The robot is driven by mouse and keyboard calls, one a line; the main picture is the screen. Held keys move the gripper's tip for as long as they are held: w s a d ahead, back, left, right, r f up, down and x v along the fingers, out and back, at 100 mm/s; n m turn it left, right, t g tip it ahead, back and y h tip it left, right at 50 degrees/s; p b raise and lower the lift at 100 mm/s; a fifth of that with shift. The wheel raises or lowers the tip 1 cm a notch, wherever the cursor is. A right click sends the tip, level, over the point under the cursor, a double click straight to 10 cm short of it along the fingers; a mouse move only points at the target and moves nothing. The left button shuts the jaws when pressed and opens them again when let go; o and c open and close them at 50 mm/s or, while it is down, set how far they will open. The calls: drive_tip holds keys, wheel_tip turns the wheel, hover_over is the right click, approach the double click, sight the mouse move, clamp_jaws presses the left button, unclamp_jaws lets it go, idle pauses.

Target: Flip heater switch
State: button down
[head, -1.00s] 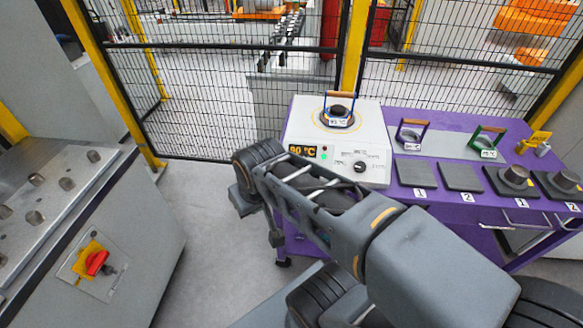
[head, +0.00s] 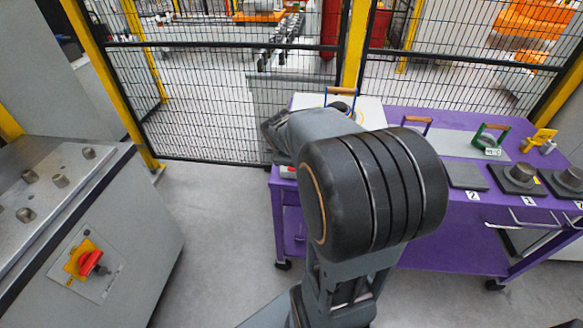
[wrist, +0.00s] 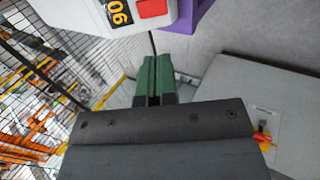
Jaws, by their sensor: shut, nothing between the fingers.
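The heater is a white box on the purple cart; in the head view its back right corner (head: 372,113) shows, and my arm hides most of its top and front. My gripper (wrist: 154,62) has green fingers, shut together and empty. They lie just below the switch in the wrist picture, apparently apart from it. In the head view my arm hides the gripper.
A mesh fence (head: 215,100) stands behind. A grey cabinet with a red rotary knob (head: 91,261) is at the left. The floor between is clear.

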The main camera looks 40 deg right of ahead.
drive_tip(key=b+x, duration=0.2)
drive_tip(key=x, duration=1.2)
drive_tip(key=shift+b, duration=0.3)
